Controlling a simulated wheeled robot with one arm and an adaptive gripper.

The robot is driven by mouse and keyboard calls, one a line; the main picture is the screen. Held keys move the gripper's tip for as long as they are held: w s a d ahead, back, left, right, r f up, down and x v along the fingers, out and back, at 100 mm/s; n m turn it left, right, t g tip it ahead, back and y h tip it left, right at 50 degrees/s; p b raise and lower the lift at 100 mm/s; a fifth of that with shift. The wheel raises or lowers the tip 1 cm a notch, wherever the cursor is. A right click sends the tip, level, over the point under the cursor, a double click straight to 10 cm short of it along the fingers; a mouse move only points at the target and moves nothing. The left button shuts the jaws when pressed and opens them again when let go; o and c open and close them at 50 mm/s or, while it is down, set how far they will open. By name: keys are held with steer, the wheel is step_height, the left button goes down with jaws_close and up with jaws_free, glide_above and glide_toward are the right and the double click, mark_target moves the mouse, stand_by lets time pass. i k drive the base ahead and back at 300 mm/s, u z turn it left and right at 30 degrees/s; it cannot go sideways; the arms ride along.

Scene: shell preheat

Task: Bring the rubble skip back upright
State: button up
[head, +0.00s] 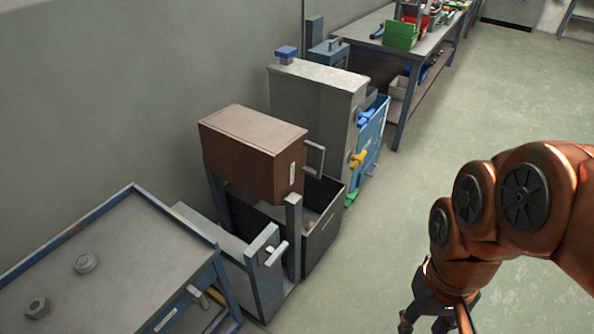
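The rubble skip looks to be the rust-brown box (245,150) held between two blue-grey posts (292,237). A closed flat face is uppermost and no open mouth shows, so it appears turned over. A grey bar handle (315,159) sticks out from its right side. A dark open bin (325,228) stands below it, with a small pale thing inside. My gripper (424,325) is at the bottom edge, right of the skip and well apart from it. Its dark finger parts show a gap, but the tips are cut off by the frame.
A grey table (130,265) with two round metal pieces is at the lower left. Beside the skip stands a low grey unit with a handle (276,253). A grey cabinet (315,95) with coloured levers is behind. A workbench (425,48) is farther back. Floor on the right is clear.

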mark_target(265, 156)
steer(key=k, duration=0.55)
steer(key=u, duration=0.7)
steer(key=i, duration=1)
steer(key=u, duration=0.25)
